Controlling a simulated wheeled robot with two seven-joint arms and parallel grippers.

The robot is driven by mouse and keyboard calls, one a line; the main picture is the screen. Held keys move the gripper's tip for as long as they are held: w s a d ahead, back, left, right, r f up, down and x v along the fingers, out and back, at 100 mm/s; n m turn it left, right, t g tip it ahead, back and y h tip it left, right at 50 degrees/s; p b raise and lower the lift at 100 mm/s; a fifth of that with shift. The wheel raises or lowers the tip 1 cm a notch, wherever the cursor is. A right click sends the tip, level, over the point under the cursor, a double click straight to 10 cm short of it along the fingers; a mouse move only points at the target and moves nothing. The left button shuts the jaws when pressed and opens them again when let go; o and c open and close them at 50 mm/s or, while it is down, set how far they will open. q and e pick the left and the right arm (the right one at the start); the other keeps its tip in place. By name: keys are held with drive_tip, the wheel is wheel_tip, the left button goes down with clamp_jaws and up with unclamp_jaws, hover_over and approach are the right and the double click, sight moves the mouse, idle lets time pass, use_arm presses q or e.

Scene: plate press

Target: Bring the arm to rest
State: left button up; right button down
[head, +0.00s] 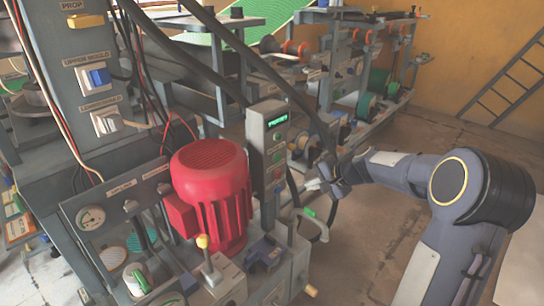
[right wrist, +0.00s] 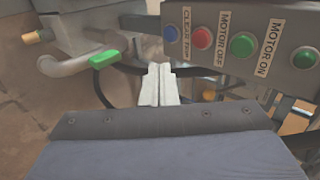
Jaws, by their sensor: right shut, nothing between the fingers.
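My right arm (head: 400,168) reaches in from the right of the head view. Its gripper (head: 314,184) is shut and empty, just right of the upright control box (head: 267,125). In the right wrist view the closed pale fingers (right wrist: 160,84) point ahead, with nothing between them. The control box's button panel (right wrist: 270,28) lies ahead and to the right of them, with buttons marked CLEAR TRIP, MOTOR OFF and MOTOR ON. I cannot tell whether the fingertips touch anything. My left gripper is not in view.
A green-tipped lever (right wrist: 105,59) is left of the fingers; it stands below the gripper in the head view (head: 309,212). A red motor (head: 212,185) stands left of the control box. Dark cables hang close by. Floor (head: 365,235) is open below the forearm.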

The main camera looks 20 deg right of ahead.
drive_tip(key=s+a+r+n+g+y, duration=0.1)
drive_tip(key=s+a+r+n, duration=0.5)
drive_tip(key=s+a, duration=0.6)
drive_tip(key=s+a+f+n+g, duration=0.1)
drive_tip(key=s+a+f+n, duration=0.2)
drive_tip(key=s, duration=0.7)
drive_tip(key=s+a+f+n+g, duration=0.1)
drive_tip(key=s+a+n, duration=0.25)
drive_tip(key=s, duration=0.65)
wheel_tip(320, 180, up, 32)
drive_tip(key=p, duration=3.2)
drive_tip(key=shift+a+m+h, duration=0.2)
drive_tip(key=shift+m+h, duration=0.15)
drive_tip(key=shift+h, duration=0.05)
drive_tip(key=shift+w+f, duration=0.1)
